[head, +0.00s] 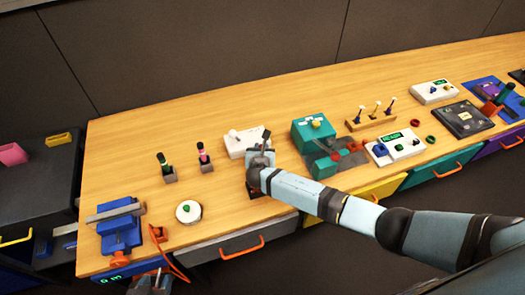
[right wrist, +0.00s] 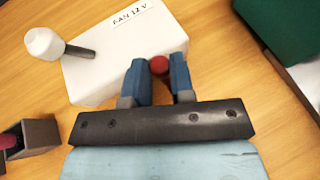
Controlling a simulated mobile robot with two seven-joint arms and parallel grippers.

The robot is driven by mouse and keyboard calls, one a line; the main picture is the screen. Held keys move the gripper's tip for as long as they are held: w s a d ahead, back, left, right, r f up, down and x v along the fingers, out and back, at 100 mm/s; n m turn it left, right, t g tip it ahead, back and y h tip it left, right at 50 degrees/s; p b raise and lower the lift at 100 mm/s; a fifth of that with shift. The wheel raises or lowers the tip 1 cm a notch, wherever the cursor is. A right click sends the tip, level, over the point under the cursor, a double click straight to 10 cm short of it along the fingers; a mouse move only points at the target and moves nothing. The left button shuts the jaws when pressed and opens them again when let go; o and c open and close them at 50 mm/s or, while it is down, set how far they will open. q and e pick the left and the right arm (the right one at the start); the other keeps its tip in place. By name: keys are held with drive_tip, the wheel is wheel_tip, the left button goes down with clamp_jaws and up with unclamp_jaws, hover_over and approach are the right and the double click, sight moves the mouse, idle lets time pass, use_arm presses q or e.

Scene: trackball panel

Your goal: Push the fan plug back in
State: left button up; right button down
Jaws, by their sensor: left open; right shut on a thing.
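The white fan box (right wrist: 110,55), labelled FAN 12 V, lies on the wooden bench. It also shows in the head view (head: 238,144), just left of my right gripper. My right gripper (head: 262,150) is shut on a small red, round-ended thing (right wrist: 158,65), likely the fan plug, at the box's near right side. Its lower part and any socket are hidden, so I cannot tell how far in it sits. A white-capped dark lever (right wrist: 48,44) sticks out from the box's left side. My left gripper (head: 152,283) is open at the bottom edge of the head view, away from the box.
A teal box (head: 312,132) stands right of my right gripper. Two small dark holders (head: 170,178) with upright sticks and a white round piece (head: 189,212) stand left. A blue vise (head: 120,235) and orange cable are near my left gripper. The back bench is clear.

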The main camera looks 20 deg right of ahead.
drive_tip(key=c, duration=1.3)
unclamp_jaws()
drive_tip(key=shift+w+r, duration=0.15)
drive_tip(key=shift+o, duration=1.4)
drive_tip(key=shift+w, duration=0.1)
drive_tip(key=v, duration=1.3)
drive_tip(key=shift+s+a, duration=0.1)
drive_tip(key=shift+s, duration=0.3)
